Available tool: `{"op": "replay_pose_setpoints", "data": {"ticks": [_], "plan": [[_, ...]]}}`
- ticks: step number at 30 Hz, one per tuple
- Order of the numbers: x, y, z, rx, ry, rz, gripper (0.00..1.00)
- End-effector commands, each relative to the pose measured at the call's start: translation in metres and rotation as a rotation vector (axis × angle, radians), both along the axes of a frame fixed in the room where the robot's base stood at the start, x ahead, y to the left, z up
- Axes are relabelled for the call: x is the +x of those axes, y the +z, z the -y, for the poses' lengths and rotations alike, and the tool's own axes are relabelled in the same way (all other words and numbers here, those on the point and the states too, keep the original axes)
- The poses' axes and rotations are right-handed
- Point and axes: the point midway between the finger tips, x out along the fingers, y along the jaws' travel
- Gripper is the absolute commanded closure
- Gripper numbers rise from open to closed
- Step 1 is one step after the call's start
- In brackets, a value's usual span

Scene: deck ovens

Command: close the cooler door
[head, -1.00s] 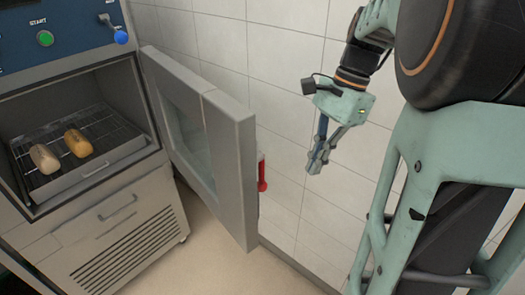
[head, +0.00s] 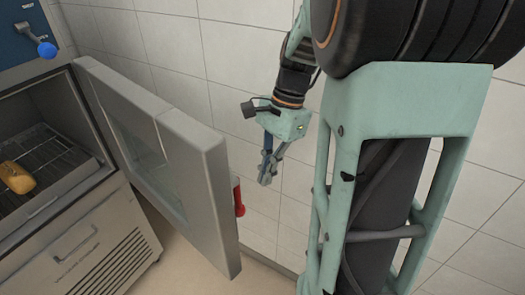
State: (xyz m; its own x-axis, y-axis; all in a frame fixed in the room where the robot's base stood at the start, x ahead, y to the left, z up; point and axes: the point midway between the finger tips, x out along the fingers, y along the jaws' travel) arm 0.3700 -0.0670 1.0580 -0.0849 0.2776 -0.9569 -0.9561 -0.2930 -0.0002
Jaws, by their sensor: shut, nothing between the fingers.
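The cooler door (head: 180,160) is a grey framed panel with a glass window, hinged beside the oven-like cabinet opening. It stands wide open, swung out toward the tiled wall. A red handle (head: 238,198) shows on its outer side, partly hidden behind the door edge. The cooler cabinet (head: 110,225) is at the left, with its chamber open. My gripper (head: 265,180) is shut and empty. In the picture it is to the right of the door and handle, and it appears apart from both.
A bread roll (head: 17,178) lies on a wire rack (head: 55,160) inside the chamber. A blue-knobbed lever (head: 46,49) is on the panel above. The white tiled wall (head: 200,40) is behind the door and my gripper. A strip of floor (head: 185,270) is clear below the door.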

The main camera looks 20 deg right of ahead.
Motion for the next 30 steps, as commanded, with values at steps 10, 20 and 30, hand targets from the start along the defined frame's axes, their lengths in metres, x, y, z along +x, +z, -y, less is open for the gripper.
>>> {"op": "replay_pose_setpoints", "data": {"ticks": [10, 20, 30], "plan": [[-0.011, -0.032, -0.036, 0.000, 0.002, 0.001, 1.00], [-0.014, -0.035, -0.046, 0.000, 0.000, 0.000, 1.00], [-0.014, -0.034, -0.045, 0.000, -0.004, 0.000, 1.00]]}}
